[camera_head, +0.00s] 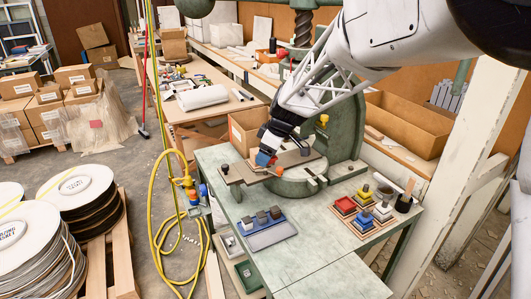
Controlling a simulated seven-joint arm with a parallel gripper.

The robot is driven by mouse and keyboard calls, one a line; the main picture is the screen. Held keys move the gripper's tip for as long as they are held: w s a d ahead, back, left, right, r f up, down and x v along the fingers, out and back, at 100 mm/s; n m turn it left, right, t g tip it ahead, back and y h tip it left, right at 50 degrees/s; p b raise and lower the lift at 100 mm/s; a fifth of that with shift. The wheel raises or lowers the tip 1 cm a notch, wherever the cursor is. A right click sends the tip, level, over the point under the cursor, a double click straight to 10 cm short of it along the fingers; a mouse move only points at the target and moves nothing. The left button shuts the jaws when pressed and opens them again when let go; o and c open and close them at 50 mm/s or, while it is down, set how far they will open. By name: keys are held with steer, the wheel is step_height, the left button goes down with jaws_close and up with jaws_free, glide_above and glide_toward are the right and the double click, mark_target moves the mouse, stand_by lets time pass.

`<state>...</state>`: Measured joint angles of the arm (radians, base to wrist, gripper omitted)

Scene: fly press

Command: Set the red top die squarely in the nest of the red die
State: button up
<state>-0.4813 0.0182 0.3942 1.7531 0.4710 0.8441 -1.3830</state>
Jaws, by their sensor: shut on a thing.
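My gripper (267,161) is low over the bed of the green press, at the left of its round table. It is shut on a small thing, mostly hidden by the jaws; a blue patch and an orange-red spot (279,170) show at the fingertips. I cannot tell which of these belongs to the held thing, or whether it touches the bed. A red die (345,205) sits on a wooden board at the right of the green bench, with a blue die (363,222) in front of it. I cannot make out a nest under my gripper.
The green press (340,125) stands close behind my gripper. A blue tray (270,238) with grey blocks lies at the bench front. A dark cup (404,203) stands at the right. A yellow hose (160,200) hangs left of the bench. The bench front (330,270) is clear.

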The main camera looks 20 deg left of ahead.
stand_by(0.7)
steer(key=shift+w+d+f, duration=0.1)
steer(key=shift+d+f, duration=0.2)
steer(key=shift+d, duration=0.35)
steer(key=s+d+f, duration=0.1)
steer(key=d+f, duration=0.4)
steer(key=d, duration=0.4)
steer(key=s+d+f, duration=0.2)
steer(key=d+f, duration=0.3)
steer(key=d, duration=0.4)
steer(key=s+d+f, duration=0.1)
steer(key=d+f, duration=0.4)
steer(key=d, duration=0.5)
steer(key=shift+s, duration=0.15)
glide_above(343, 204)
steer(key=shift+f, duration=0.7)
steer(key=shift+f, duration=1.75)
